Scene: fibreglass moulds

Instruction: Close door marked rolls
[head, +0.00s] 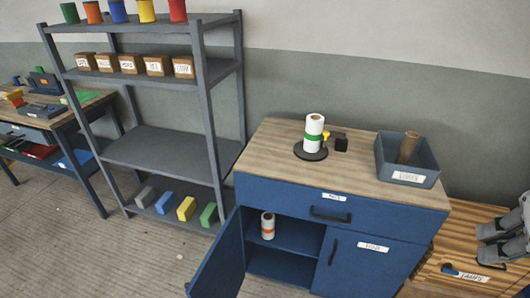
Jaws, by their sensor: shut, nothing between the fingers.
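A blue cabinet (285,198) with a wooden top stands right of centre. Its left door (216,262) is swung wide open towards the front left, with a dark handle near its free edge. The face that would carry its label is turned away. The right door (362,268) is shut and has a white label, too small to read surely. My gripper (483,243) is at the right edge of the head view, shut and empty, to the right of the cabinet and well apart from the open door.
A white roll with an orange band (268,226) stands inside the cabinet. On top are a roll on a black stand (314,133) and a blue bin (407,171). A grey shelf rack (160,147) stands left. A wooden labelled unit (465,250) is near my gripper.

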